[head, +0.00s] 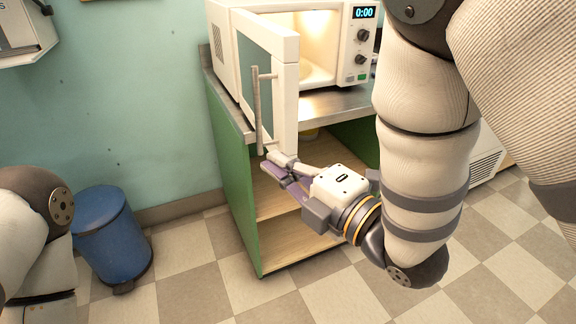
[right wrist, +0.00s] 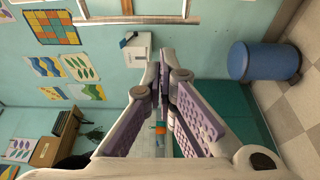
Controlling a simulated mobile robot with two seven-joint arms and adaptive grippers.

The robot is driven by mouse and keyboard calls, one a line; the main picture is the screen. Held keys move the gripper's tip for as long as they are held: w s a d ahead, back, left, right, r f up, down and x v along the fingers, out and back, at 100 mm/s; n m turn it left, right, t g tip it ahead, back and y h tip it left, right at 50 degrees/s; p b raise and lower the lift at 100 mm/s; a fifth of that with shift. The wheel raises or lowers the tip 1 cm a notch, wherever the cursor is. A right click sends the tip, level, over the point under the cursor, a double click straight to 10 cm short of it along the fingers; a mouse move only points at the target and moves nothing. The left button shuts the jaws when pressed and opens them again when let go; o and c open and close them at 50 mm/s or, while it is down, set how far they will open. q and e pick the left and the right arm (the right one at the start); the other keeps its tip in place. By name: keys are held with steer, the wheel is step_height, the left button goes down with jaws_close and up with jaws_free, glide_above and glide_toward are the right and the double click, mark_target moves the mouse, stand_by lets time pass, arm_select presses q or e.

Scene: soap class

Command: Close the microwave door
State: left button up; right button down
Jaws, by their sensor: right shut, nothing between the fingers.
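The white microwave (head: 350,52) stands on a metal-topped cabinet in the head view, its lit interior showing. Its door (head: 284,85) is open and swung out toward me at the left, with a vertical bar handle (head: 257,110) on its outer face. My right gripper (head: 274,166) is shut and empty, just below the lower end of the door and handle; I cannot tell whether it touches them. In the right wrist view its purple-padded fingers (right wrist: 163,82) come together at the tips. My left gripper is out of view; only part of my left arm shows.
The green cabinet (head: 229,168) has open wooden shelves under its metal top (head: 340,103). A blue bin (head: 112,238) stands on the checkered floor by the wall; it also shows in the right wrist view (right wrist: 264,62). The floor between bin and cabinet is clear.

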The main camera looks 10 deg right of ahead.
mark_target(261, 132)
steer(key=w, duration=0.4)
steer(key=w+a, duration=0.1)
steer(key=w, duration=0.1)
steer(key=shift+w, duration=0.25)
steer(key=shift+d, duration=0.45)
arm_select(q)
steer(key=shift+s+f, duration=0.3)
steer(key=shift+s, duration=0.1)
arm_select(e)
steer(key=shift+w, duration=0.1)
